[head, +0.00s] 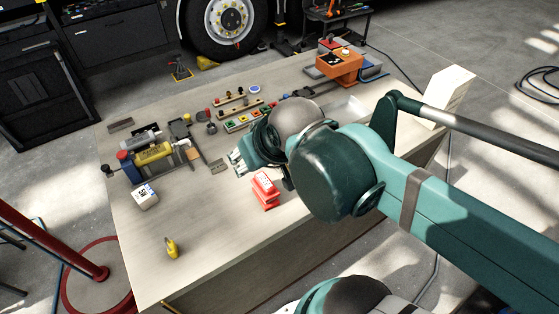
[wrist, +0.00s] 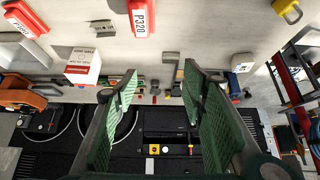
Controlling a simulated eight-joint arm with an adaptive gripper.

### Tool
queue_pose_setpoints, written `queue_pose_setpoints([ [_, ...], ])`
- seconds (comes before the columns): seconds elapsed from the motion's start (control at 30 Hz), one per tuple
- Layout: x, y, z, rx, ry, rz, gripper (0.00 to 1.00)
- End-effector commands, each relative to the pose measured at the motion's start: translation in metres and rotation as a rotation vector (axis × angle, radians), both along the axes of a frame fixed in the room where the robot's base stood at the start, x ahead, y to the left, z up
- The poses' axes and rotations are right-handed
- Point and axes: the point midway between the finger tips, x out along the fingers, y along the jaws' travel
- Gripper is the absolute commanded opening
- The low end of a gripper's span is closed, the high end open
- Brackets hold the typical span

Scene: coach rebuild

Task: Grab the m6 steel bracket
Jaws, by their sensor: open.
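A small grey metal bracket (head: 217,166) lies on the workbench just left of my gripper (head: 241,161) in the head view. In the wrist view, a small grey bracket-like piece (wrist: 102,27) lies at the upper left, near a red block. Another grey flat piece (wrist: 171,57) lies beyond the gap between my fingers. No M6 marking is readable, so I cannot tell which is the m6 steel bracket. My gripper is open and empty, its green fingers spread wide in the wrist view (wrist: 162,78). My arm hides part of the bench in the head view.
A red P320 block (head: 265,188) stands near my gripper. A yellow padlock (head: 171,248) and a white box (head: 145,196) lie to the left. A yellow cylinder (head: 153,154) and tools crowd the left side; an orange box (head: 340,66) stands farther back. The bench's front left is mostly clear.

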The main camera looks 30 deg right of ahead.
Motion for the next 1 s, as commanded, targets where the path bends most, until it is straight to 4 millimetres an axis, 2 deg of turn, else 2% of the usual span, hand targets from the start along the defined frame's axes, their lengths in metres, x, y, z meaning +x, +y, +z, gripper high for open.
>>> queue_pose_setpoints([
  [0.37,0.007,-0.005,-0.001,0.026,0.025,-0.055,0.41],
  [1.0,0.046,-0.044,-0.021,0.174,0.176,-0.442,0.41],
])
